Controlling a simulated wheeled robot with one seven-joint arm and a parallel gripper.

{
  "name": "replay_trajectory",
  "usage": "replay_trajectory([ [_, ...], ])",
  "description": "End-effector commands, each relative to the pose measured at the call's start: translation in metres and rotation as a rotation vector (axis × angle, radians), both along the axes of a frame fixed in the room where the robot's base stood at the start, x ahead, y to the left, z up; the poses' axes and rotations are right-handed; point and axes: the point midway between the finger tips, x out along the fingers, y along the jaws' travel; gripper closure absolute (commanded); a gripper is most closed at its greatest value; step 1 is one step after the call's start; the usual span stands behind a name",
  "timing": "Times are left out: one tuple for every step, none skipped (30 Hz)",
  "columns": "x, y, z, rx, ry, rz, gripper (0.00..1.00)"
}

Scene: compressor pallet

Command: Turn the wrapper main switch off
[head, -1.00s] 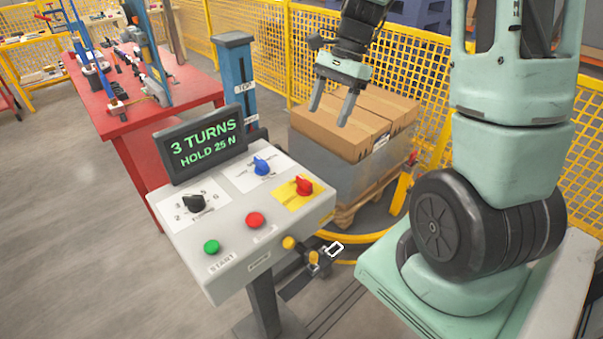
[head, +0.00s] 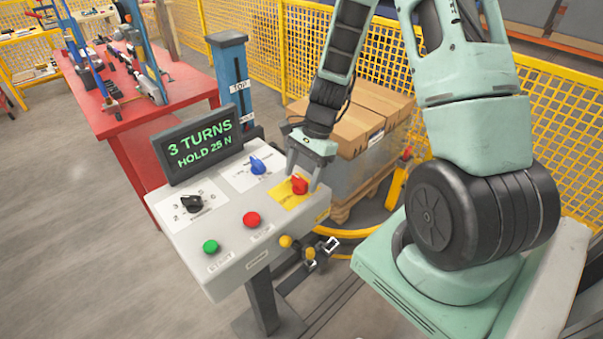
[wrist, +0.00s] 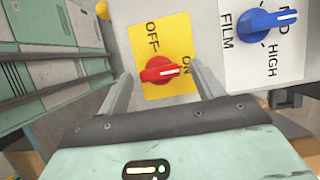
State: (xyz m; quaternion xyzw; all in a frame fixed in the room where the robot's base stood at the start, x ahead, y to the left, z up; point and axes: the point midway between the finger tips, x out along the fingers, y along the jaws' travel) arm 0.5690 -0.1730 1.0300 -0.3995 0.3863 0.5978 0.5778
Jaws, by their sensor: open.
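The wrapper main switch is a red rotary knob (head: 299,186) on a yellow plate at the right of the grey control panel (head: 235,235). In the wrist view the red knob (wrist: 158,70) has its white mark pointing right, towards the ON label; OFF is printed above it. My gripper (head: 304,174) is open just above the knob. In the wrist view its two fingers (wrist: 160,80) stand on either side of the knob, with gaps. Whether either touches the plate cannot be told.
A blue knob (head: 258,166) sits beside the yellow plate, near my gripper. A black selector (head: 191,203), red button (head: 251,219) and green button (head: 210,246) share the panel. The display (head: 200,145) stands behind. Boxes (head: 365,120) on a pallet are beyond.

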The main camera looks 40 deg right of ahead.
Motion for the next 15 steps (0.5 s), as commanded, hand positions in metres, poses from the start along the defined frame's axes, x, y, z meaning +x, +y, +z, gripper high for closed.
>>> replay_trajectory([
  [-0.0004, 0.0015, -0.0025, 0.001, 0.001, -0.001, 0.34],
  [-0.0004, 0.0021, -0.0038, 0.001, 0.001, -0.001, 0.34],
  [-0.0004, 0.0026, -0.0049, 0.001, 0.001, -0.001, 0.34],
  [-0.0004, 0.0028, -0.0053, 0.001, 0.001, -0.001, 0.34],
  [-0.0003, 0.0029, -0.0057, 0.001, 0.0, -0.001, 0.34],
  [-0.0003, 0.003, -0.0059, 0.001, 0.0, -0.001, 0.34],
  [-0.0002, 0.003, -0.0059, 0.001, 0.0, 0.0, 0.34],
  [-0.0002, 0.0028, -0.0059, 0.001, 0.0, 0.0, 0.34],
  [-0.0002, 0.0028, -0.0059, 0.001, 0.0, 0.0, 0.34],
  [-0.0002, 0.0028, -0.0059, 0.001, 0.0, 0.0, 0.34],
  [-0.0002, 0.0028, -0.0058, 0.001, 0.0, 0.0, 0.34],
  [-0.0002, 0.0028, -0.0058, 0.001, 0.0, 0.0, 0.42],
  [-0.0002, 0.0028, -0.0058, 0.0, 0.0, 0.0, 0.5],
  [-0.0002, 0.0028, -0.0057, 0.0, 0.0, 0.0, 0.59],
  [-0.0002, 0.0028, -0.0057, 0.0, 0.0, 0.0, 0.7],
])
